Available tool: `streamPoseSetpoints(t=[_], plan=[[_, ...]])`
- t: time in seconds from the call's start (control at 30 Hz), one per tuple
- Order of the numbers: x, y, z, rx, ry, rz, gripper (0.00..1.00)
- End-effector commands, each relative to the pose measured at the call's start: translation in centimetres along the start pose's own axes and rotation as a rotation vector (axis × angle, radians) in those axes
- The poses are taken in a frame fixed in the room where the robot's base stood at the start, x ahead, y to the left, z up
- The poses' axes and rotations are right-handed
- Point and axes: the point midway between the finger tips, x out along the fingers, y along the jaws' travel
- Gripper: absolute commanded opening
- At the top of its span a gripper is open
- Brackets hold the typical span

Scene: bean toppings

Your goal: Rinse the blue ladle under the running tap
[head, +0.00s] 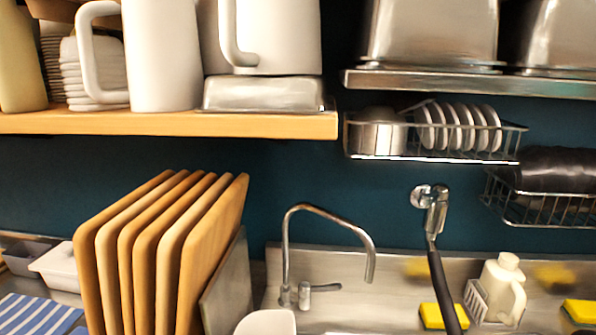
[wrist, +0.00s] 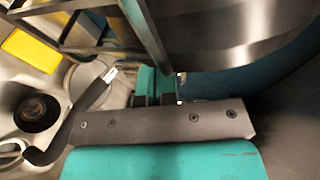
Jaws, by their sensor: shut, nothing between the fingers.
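A chrome gooseneck tap (head: 365,240) stands at the sink in the head view. No water stream shows at its spout. I cannot pick out the blue ladle in either view. My gripper (wrist: 158,88) shows in the wrist view as teal and dark parts, with its jaws shut and nothing held. It is out of the head view. The wrist view shows the pale sink area with a dark round drain (wrist: 37,112) at the left.
A black hose (head: 442,285) hangs from a chrome wall fitting, with a yellow sponge (head: 440,316) and a white bottle (head: 502,285) nearby. Wooden boards (head: 150,250) stand left of the tap. A wooden shelf (head: 170,124) and wire racks (head: 430,157) hang above.

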Motion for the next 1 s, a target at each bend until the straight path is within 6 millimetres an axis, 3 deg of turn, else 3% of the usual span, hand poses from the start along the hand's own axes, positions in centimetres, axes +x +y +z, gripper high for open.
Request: streamPoseSetpoints(t=[0.57, 0.67, 1.0], plan=[[0.1, 0.1, -5.5, -0.003, -0.005, -0.003, 0.00], [0.0, 0.2, -5.7, -0.003, -0.004, -0.003, 0.00], [-4.1, 0.3, -5.7, 0.000, 0.006, -0.002, 0.00]])
